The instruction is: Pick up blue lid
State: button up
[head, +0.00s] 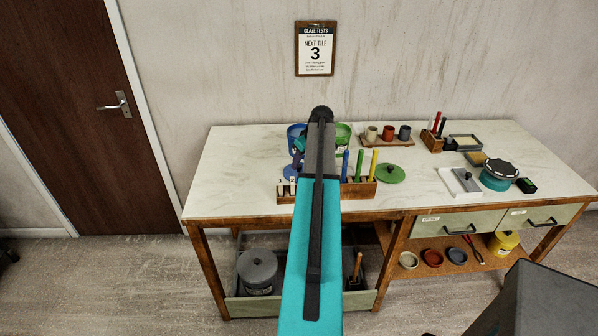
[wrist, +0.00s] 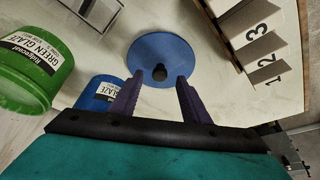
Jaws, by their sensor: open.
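The blue lid (wrist: 150,47) is a flat round disc with a dark knob in its middle, lying on the pale worktop. In the head view the blue lid (head: 290,172) shows only in part, left of my arm, which hides the rest. My gripper (wrist: 160,80) is open, its two purple fingers pointing toward the lid. The knob shows between the fingertips, closer to the left one. No grip on it shows, and I cannot tell the remaining height.
A blue glaze bucket (wrist: 97,93) and a green glaze bucket (wrist: 28,72) stand left of the fingers in the wrist view. A wooden rack numbered 1 to 3 (wrist: 247,35) stands right of the lid. A green lid (head: 390,174) lies right of my arm.

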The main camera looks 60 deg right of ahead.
aim_at(300, 167)
jog(key=shift+p+x, duration=0.5)
jog(key=shift+x, duration=1)
grip_shut()
jog(key=shift+r, duration=0.1)
notch_tip(300, 167, up, 10)
jog(key=b, duration=0.3)
jog(key=shift+b, duration=0.3)
